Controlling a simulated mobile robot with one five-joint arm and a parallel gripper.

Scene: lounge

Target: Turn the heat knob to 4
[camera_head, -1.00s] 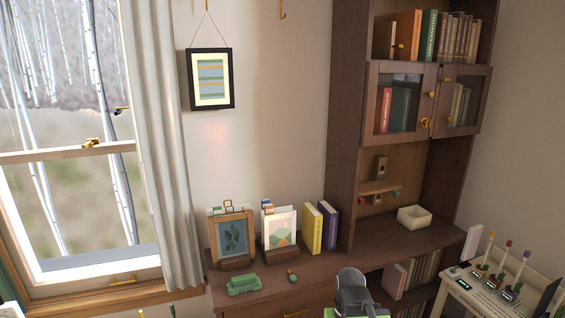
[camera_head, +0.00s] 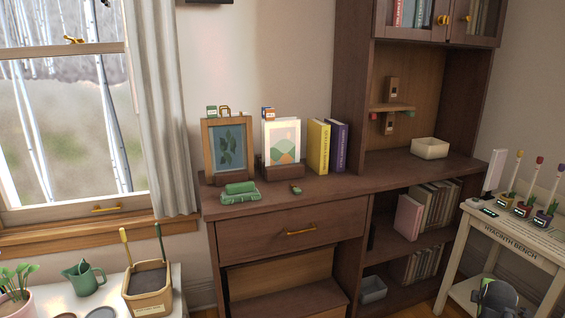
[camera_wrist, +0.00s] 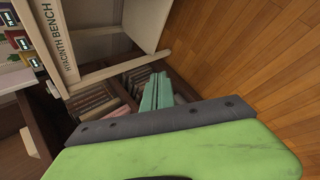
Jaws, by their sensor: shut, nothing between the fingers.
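I cannot make out a heat knob or its number marks in either view. The hyacinth bench (camera_head: 510,243) stands at the right of the head view, with small potted bulbs (camera_head: 522,205) and dark display panels on top. The bench also shows, tilted, at the upper left of the wrist view (camera_wrist: 97,75). My gripper (camera_wrist: 158,78) shows in the wrist view as two teal fingers lying together, shut and empty. They appear apart from the bench and the shelf. In the head view only part of my arm shows at the lower right; the fingertips are hidden there.
A plant table (camera_head: 190,290) with a watering can (camera_head: 84,278) and planter (camera_head: 148,288) is at lower left. Wooden floor (camera_wrist: 250,70) is open in the wrist view.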

